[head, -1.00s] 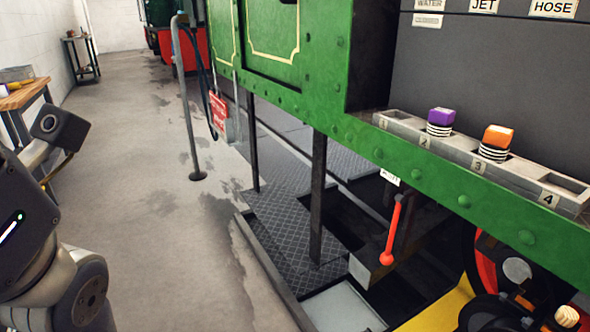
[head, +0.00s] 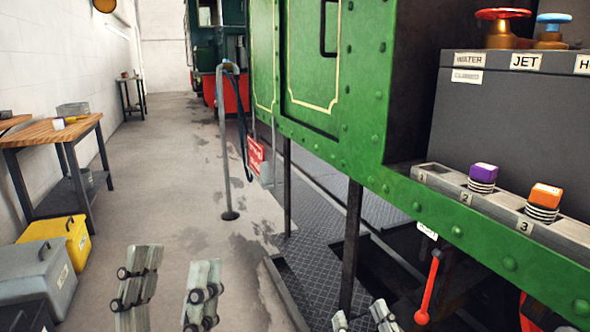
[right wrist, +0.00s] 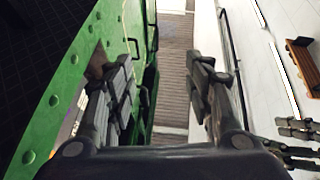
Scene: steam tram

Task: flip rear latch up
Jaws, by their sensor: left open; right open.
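No part that I can surely name as the rear latch shows. A red lever (head: 428,288) with a ball end hangs below the tram's green side sill (head: 440,222) in the head view. My left gripper (head: 170,285) is open and empty over the floor, left of the tram. My right gripper (head: 362,322) is at the bottom edge of the head view, left of the red lever. In the right wrist view my right gripper (right wrist: 160,75) has its fingers apart with nothing between them. The green tram wall (right wrist: 62,100) is close on its left.
A hose stand (head: 228,150) stands on the floor by the tram. A wooden workbench (head: 50,138) and a yellow case (head: 58,236) line the left wall.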

